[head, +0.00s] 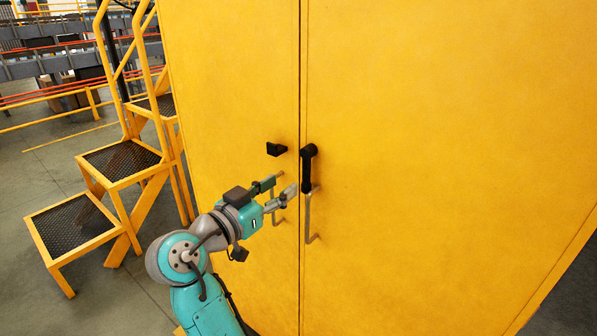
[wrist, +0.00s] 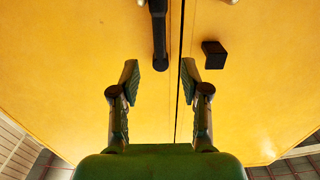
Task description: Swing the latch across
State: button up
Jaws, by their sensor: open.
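The latch (head: 308,170) is a black bar on the right door of a yellow cabinet. It hangs straight down from its thick upper end, beside the door seam. A black catch block (head: 277,149) sits on the left door, level with the bar's top. My gripper (head: 284,183) is open and empty, in front of the seam, left of the bar's lower part and below the block. The wrist view is turned over: the bar (wrist: 158,30) is at upper left, the block (wrist: 213,55) right of the seam, and my gripper (wrist: 160,75) has nothing between its fingers.
Metal pull handles flank the seam below the latch, a right one (head: 311,220) and a left one (head: 276,210) partly behind my gripper. Yellow steps with a railing (head: 120,160) stand left of the cabinet. The right door (head: 440,150) is otherwise bare.

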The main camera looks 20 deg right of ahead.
aim_at(304, 170)
jog(key=x, duration=0.8)
jog(key=shift+w+d, duration=0.1)
jog(key=shift+d, duration=0.05)
jog(key=shift+c, duration=0.3)
grip_shut()
